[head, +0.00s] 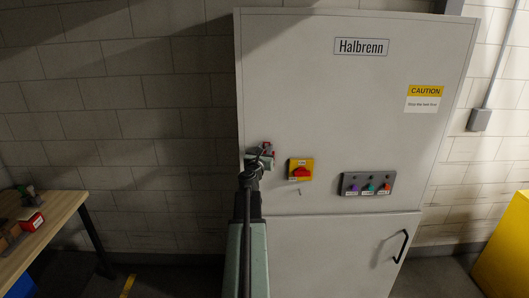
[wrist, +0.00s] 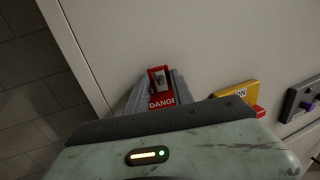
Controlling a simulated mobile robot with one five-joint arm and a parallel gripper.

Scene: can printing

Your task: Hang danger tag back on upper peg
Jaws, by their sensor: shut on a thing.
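The danger tag (wrist: 161,101) is red with white lettering that begins "DANG"; its lower part is hidden behind my gripper's body. My gripper (wrist: 158,86) is shut on it, with a grey finger on each side. In the head view my gripper (head: 261,156) is in front of the upper left part of the grey cabinet, and a bit of the red tag (head: 267,147) shows there. A small peg (head: 299,192) sticks out below the yellow switch plate. I cannot make out an upper peg; it may be hidden behind my gripper or the tag.
The cabinet (head: 350,110) carries a yellow plate with a red rotary switch (head: 300,170) just right of my gripper. A grey button panel (head: 367,185) is further right, with a door handle (head: 402,246) below. A wooden table (head: 55,218) stands at left.

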